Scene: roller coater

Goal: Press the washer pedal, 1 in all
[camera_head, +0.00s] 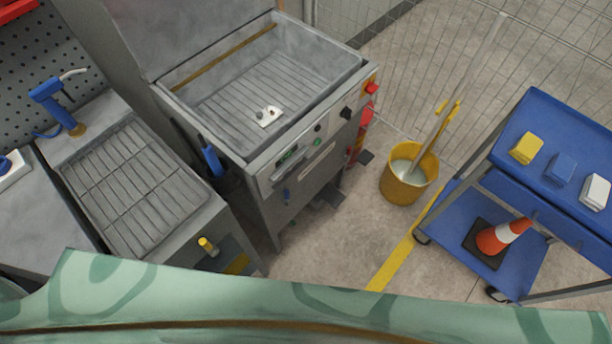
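The washer (320,160) is a grey metal cabinet with its lid raised and an open basin with a slatted floor. Its front has a small green display, knobs and a red button. A dark flat pedal (333,196) shows low at the foot of the washer's front, close to the floor. I cannot tell whether it is pressed down. Neither of my grippers is in view.
A yellow mop bucket (408,182) stands right of the washer. A blue cart (545,110) carries several blocks, with an orange cone (500,236) on its lower shelf. A grated sink (135,190) is at left. Floor before the washer is clear, crossed by a yellow line (395,262).

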